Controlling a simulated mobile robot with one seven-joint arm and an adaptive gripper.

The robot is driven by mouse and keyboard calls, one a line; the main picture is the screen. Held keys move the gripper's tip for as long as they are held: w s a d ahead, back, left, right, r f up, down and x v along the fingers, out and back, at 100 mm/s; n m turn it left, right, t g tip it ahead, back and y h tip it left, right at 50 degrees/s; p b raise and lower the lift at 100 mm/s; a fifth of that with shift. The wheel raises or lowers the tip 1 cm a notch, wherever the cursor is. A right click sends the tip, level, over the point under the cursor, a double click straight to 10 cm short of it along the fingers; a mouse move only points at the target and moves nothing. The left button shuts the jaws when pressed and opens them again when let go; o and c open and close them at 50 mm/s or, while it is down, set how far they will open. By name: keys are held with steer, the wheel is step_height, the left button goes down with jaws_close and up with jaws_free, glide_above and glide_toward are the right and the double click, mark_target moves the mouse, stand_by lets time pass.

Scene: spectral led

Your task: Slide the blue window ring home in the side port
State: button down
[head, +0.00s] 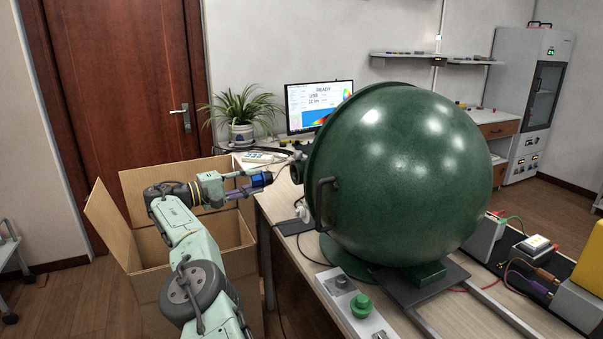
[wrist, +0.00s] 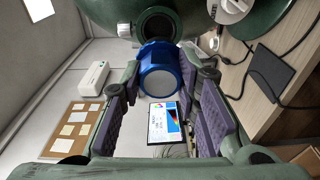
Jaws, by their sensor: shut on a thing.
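The blue window ring (head: 261,179) is a short blue cylinder with a pale grey round face, seen closely in the wrist view (wrist: 161,57). My gripper (head: 253,183) is shut on it, with one finger on each side; the fingers also show in the wrist view (wrist: 167,80). The large dark green sphere (head: 408,180) stands on the bench. Its side port (head: 296,169) is a dark round collar on the left of the sphere, also at the top of the wrist view (wrist: 158,22). The ring is just left of the port, with a small gap in the head view.
An open cardboard box (head: 150,262) stands on the floor below my arm. A handle (head: 322,200) sticks out of the sphere below the port. A monitor (head: 318,104) and a potted plant (head: 241,115) stand behind. A control strip (head: 355,305) lies at the bench's front.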

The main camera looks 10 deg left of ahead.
mark_target(270, 178)
steer(key=shift+d, duration=0.1)
steer(key=shift+s+d+x, duration=0.1)
steer(key=shift+x, duration=1.25)
steer(key=shift+s+d+x, duration=0.1)
steer(key=shift+d+x, duration=0.05)
steer(key=shift+x, duration=1.2)
steer(key=c, duration=1.8)
jaws_free()
jaws_close()
